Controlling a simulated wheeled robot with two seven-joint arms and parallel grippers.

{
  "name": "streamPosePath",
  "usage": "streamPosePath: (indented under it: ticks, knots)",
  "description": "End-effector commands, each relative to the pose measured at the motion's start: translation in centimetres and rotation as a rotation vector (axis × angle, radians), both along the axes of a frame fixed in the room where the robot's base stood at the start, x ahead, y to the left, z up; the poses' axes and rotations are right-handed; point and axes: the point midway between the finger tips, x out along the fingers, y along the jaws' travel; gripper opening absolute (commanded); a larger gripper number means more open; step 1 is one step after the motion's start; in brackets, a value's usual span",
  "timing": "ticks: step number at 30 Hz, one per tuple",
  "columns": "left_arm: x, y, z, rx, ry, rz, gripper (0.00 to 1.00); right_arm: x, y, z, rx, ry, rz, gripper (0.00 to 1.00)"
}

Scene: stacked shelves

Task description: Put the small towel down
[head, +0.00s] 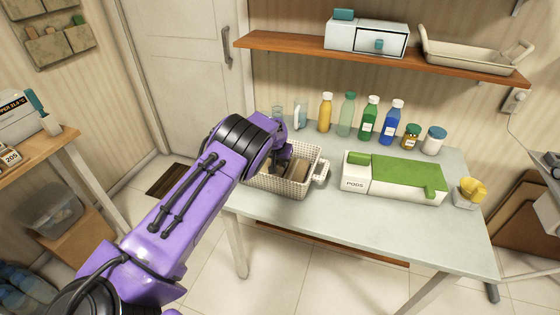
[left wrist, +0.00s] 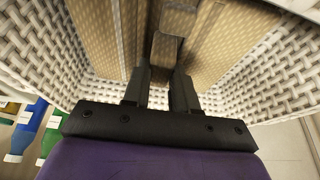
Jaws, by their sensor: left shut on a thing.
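My left gripper (head: 279,170) reaches down into the white woven basket (head: 256,184) on the table's left part. In the left wrist view its dark fingers (left wrist: 161,80) are shut on a small tan towel (left wrist: 164,50) with a fine weave. The towel is inside the basket, between other tan cloth surfaces (left wrist: 104,32). Whether the towel touches the basket bottom cannot be told. The arm and gripper hide part of the basket in the head view. My right gripper is not in view.
A white box (head: 355,183) with a green top, marked PODS, stands right of the basket. Several bottles (head: 369,117) and jars line the table's back. A wooden shelf (head: 290,43) hangs above. The table front (head: 345,221) is clear.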

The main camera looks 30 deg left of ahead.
Motion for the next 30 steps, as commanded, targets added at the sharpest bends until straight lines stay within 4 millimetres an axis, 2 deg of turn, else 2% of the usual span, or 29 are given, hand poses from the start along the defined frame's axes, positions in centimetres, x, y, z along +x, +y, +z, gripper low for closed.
streamPosePath:
  ticks: [11, 12, 14, 24, 26, 30]
  knots:
    - [0.0, 0.2, -0.9, 0.000, -0.002, 0.003, 0.00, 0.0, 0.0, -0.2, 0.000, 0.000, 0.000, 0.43]
    - [-0.1, 0.2, -0.9, 0.000, -0.001, 0.003, 0.37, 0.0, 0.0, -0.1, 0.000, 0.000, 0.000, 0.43]
    - [-0.1, 0.2, -0.8, 0.000, -0.001, 0.003, 0.52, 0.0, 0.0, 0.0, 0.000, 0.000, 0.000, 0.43]
    - [-0.1, 0.2, -0.3, 0.001, -0.002, 0.002, 0.52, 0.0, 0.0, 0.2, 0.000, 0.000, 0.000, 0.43]
    - [-0.3, 0.1, 0.4, 0.000, -0.003, 0.004, 0.52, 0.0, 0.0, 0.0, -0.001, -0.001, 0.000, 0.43]
    - [-1.5, -0.2, 3.3, 0.000, -0.006, 0.004, 0.52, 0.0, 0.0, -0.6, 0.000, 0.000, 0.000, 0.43]
